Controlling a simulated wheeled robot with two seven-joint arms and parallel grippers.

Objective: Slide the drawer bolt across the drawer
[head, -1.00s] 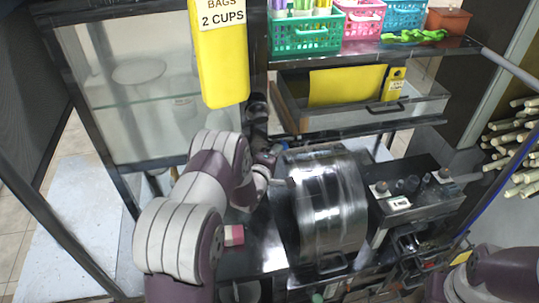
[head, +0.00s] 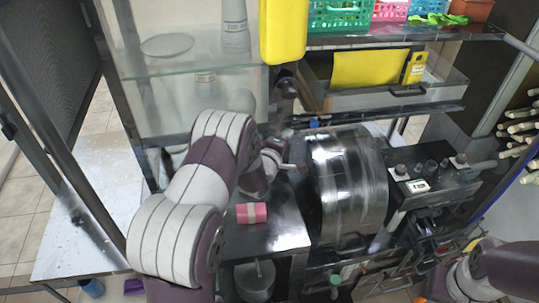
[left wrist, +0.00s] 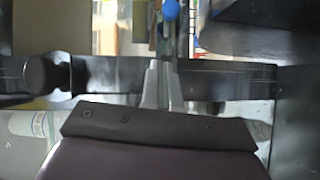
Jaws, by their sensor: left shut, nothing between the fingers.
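The drawer (head: 440,96) sits under the upper shelf at the right in the head view, with a yellow panel standing in it and a dark handle on its front. A small blue knob (head: 313,123) shows below the drawer's left end; it may belong to the bolt. A blue ball-shaped end (left wrist: 171,10) also shows at the top of the left wrist view. The bolt itself is not clear. My left gripper (head: 292,166) is shut and empty, left of the metal drum and below the drawer. Its narrow fingers (left wrist: 162,85) point toward the blue end, apart from it in the picture.
The shiny drum (head: 350,190) stands right of my left gripper. A yellow holder (head: 283,30) hangs above. Glass shelving (head: 185,60) is at the left. My right arm (head: 490,272) enters at lower right.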

